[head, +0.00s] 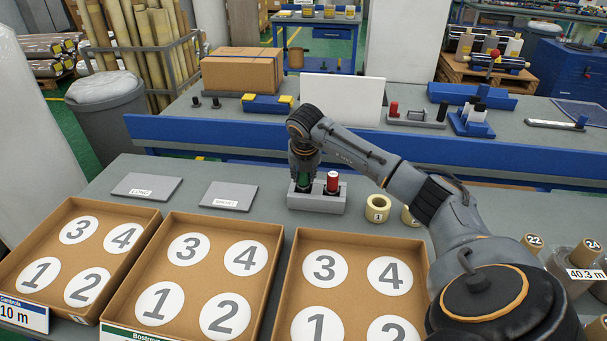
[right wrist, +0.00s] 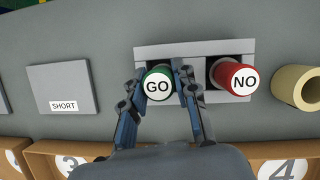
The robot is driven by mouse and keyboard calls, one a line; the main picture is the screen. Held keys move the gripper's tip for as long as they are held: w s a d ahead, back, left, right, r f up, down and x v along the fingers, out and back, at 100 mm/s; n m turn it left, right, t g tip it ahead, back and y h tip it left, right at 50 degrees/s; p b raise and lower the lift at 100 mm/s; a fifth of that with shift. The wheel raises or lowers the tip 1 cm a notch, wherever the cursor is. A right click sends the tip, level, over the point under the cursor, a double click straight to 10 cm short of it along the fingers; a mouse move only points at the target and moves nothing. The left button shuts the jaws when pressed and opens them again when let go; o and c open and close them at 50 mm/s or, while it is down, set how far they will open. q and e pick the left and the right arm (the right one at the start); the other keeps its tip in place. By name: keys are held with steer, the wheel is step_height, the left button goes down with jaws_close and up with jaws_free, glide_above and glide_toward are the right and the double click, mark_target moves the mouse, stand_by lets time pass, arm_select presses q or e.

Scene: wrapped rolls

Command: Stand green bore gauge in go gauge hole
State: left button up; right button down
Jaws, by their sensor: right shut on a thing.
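The green bore gauge (head: 303,183), with a white GO top (right wrist: 158,88), is upright at the left hole of the grey gauge holder (head: 318,203). My right gripper (head: 304,165) points down and is shut on it, one finger on each side in the right wrist view (right wrist: 160,95). The fingers hide the gauge's lower part, so I cannot tell how deep it sits. The red NO gauge (head: 333,182) stands upright in the right side of the holder (right wrist: 198,53). My left gripper is not in view.
Flat LONG (head: 147,186) and SHORT (head: 229,196) plates lie left of the holder. Cream rolls (head: 377,208) stand to its right. Numbered cardboard trays (head: 289,262) line the front. A blue rail (head: 210,136) runs behind.

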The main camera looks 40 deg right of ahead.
steer(key=shift+f, duration=0.3)
steer(key=c, duration=1)
jaws_free()
steer(key=shift+o, duration=0.2)
steer(key=v, duration=1.2)
steer(key=shift+r, duration=0.1)
